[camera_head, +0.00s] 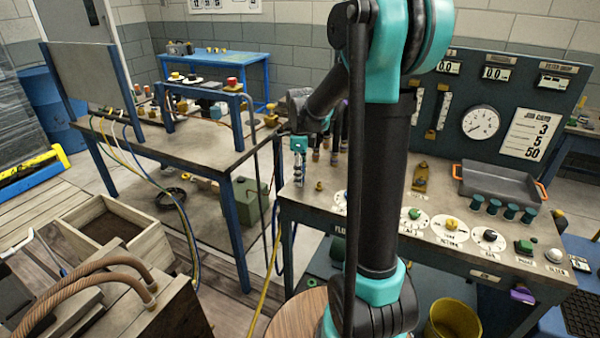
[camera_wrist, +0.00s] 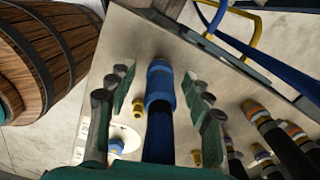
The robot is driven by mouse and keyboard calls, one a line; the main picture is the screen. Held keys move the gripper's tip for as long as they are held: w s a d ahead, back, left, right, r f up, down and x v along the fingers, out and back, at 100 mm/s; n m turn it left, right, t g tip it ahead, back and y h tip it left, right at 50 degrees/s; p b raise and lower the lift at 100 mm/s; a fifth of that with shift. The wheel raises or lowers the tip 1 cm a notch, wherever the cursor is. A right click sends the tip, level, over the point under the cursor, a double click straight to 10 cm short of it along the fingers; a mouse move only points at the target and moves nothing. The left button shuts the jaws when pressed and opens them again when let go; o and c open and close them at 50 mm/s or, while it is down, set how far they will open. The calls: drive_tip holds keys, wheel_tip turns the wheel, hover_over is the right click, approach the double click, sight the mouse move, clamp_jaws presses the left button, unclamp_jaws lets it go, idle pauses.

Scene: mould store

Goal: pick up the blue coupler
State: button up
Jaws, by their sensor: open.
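The blue coupler (camera_wrist: 160,85) sits on the end of a black hose or stem in the middle of the wrist view. My gripper (camera_wrist: 157,88) is open, with one grey-green finger on each side of the coupler. Gaps show between both fingers and the coupler. In the head view my gripper (camera_head: 299,168) points down over the left end of the bench. I cannot make out the blue coupler clearly there.
Several black stems with orange and grey bands (camera_wrist: 265,115) stand close on the right in the wrist view. Small yellow fittings (camera_wrist: 196,158) are nearby. The bench (camera_head: 310,203) carries dials, knobs and a grey tray (camera_head: 497,188). A wooden barrel (camera_wrist: 45,55) shows upper left.

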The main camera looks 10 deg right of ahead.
drive_tip(key=shift+c, duration=0.6)
clamp_jaws()
wheel_tip(320, 180, up, 20)
idle(0.6)
